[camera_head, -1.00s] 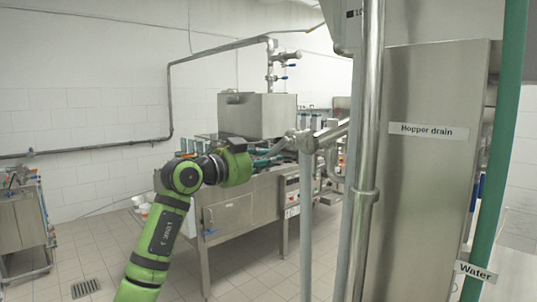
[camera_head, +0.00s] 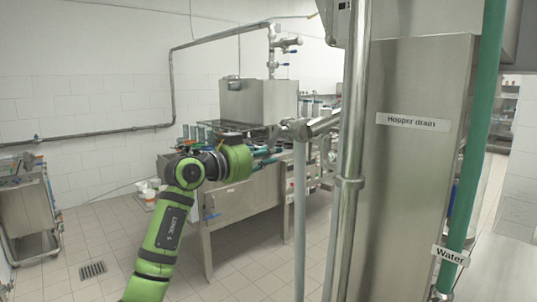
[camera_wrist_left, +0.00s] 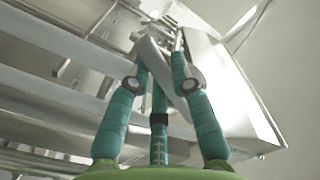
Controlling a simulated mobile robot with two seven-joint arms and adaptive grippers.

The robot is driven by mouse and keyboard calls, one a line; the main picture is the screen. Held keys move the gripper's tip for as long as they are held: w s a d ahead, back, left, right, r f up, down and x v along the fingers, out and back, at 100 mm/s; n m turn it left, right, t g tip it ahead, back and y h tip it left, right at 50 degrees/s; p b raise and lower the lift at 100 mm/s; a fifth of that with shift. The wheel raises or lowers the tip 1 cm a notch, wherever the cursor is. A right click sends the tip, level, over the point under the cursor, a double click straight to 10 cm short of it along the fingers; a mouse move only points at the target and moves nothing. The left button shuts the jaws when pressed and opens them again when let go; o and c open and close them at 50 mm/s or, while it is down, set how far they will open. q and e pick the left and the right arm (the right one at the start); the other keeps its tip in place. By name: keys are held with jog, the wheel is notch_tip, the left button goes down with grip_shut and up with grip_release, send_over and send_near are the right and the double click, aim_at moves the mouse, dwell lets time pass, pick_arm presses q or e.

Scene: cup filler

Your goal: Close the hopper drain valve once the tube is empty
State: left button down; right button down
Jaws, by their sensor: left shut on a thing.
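The hopper drain label (camera_head: 412,122) is on a tall steel panel (camera_head: 405,200) at the right. A grey pipe end with a fitting (camera_head: 297,130) sits left of the panel, above a vertical grey pipe (camera_head: 299,220). My left gripper (camera_head: 268,156) is just left of this fitting, its teal fingers pointing right. In the left wrist view its fingers (camera_wrist_left: 163,62) close around a slanted grey bar (camera_wrist_left: 178,95). I cannot tell whether this bar is the valve handle. The tube's inside is not visible. My right gripper is out of view.
A steel tank (camera_head: 258,108) stands on a long machine (camera_head: 240,205) behind my left arm. A green water pipe (camera_head: 471,150) runs down at the right. A steel cart (camera_head: 25,215) stands at the far left. The tiled floor between is mostly clear.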

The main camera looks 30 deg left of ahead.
pick_arm(q)
jog(key=shift+d+f, duration=0.1)
jog(key=c, duration=1.1)
grip_release()
jog(key=shift+o, duration=0.2)
jog(key=v, duration=1.2)
